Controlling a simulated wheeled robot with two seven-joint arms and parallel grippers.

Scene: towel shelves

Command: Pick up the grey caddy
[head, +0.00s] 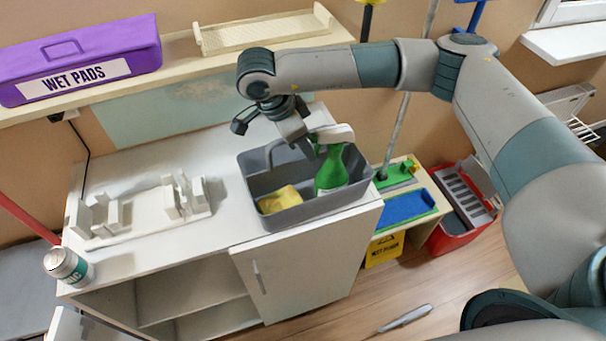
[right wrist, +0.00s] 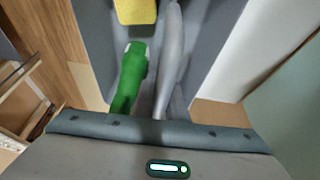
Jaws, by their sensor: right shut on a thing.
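The grey caddy (head: 322,208) is on the white cabinet top, near its right end. It holds a yellow sponge-like item (head: 280,199) and a green spray bottle (head: 331,172). My right gripper (head: 305,146) is over the caddy's middle, shut on its grey handle; the fingertips are mostly hidden. In the right wrist view the caddy's handle (right wrist: 172,60) runs up from the gripper, with the green bottle (right wrist: 131,75) beside it and the yellow item (right wrist: 136,11) beyond. I cannot tell any gap under the caddy. My left gripper is not in view.
A white rack (head: 150,214) and a can (head: 66,266) stand on the cabinet top (head: 150,160) to the left. A shelf above holds a purple WET PADS box (head: 80,57) and a cream tray (head: 262,32). A red bin (head: 463,213) is on the right.

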